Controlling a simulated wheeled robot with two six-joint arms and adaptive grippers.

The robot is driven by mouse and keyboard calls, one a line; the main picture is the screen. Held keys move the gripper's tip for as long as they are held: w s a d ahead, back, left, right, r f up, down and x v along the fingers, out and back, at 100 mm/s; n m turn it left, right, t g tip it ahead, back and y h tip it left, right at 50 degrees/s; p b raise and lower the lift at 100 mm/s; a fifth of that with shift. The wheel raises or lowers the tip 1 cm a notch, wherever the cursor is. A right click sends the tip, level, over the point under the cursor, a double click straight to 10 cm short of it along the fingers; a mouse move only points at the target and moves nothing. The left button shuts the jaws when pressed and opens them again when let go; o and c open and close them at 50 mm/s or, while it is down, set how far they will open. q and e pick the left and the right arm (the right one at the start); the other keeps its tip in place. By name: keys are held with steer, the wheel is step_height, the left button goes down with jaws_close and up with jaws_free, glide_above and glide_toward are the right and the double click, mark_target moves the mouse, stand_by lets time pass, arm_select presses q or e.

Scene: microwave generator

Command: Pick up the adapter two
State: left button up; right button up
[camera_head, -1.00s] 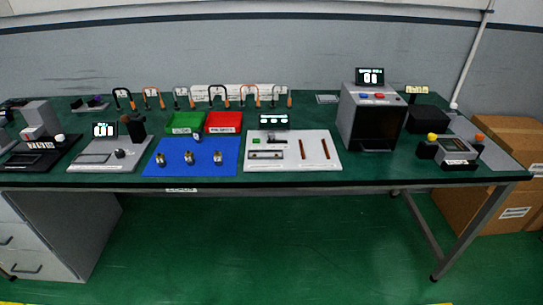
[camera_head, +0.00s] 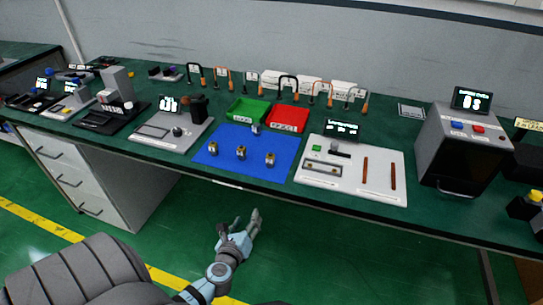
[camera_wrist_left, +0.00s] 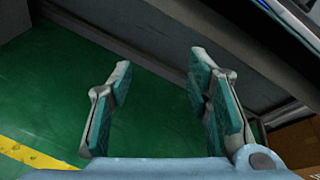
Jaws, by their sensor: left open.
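Three small brass-coloured adapters stand in a row on the blue mat (camera_head: 225,171): a left one (camera_head: 212,149), a middle one (camera_head: 240,153) and a right one (camera_head: 269,160). A similar small piece (camera_head: 256,129) is at the mat's back edge. I cannot read which is adapter two. My left gripper (camera_head: 241,221) is open and empty, over the floor in front of the table and below its top. In the left wrist view its two fingers (camera_wrist_left: 160,72) stand apart with nothing between them. My right gripper is not in view.
A green bin (camera_head: 247,109) and a red bin (camera_head: 286,117) stand behind the mat. A white board (camera_head: 345,182) is to its right, a grey device (camera_head: 165,137) to its left. The table's front edge (camera_head: 215,181) lies between my gripper and the mat.

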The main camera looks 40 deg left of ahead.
mark_target(269, 159)
arm_select(q)
steer(key=w+r+m+t, duration=0.3)
steer(key=r+m+t, duration=0.15)
steer(key=r, duration=0.75)
steer(key=shift+m+g+y, duration=0.4)
steer(key=shift+m+g, duration=0.05)
steer(key=shift+m, duration=0.2)
steer(key=x, duration=0.5)
steer(key=d+b+x, duration=0.1)
steer(key=x, duration=0.8)
steer(key=shift+w+b, duration=0.35)
steer(key=shift+w, duration=0.25)
steer(key=shift+s+d+r, duration=0.1)
steer(key=shift+r, duration=0.05)
jaws_close()
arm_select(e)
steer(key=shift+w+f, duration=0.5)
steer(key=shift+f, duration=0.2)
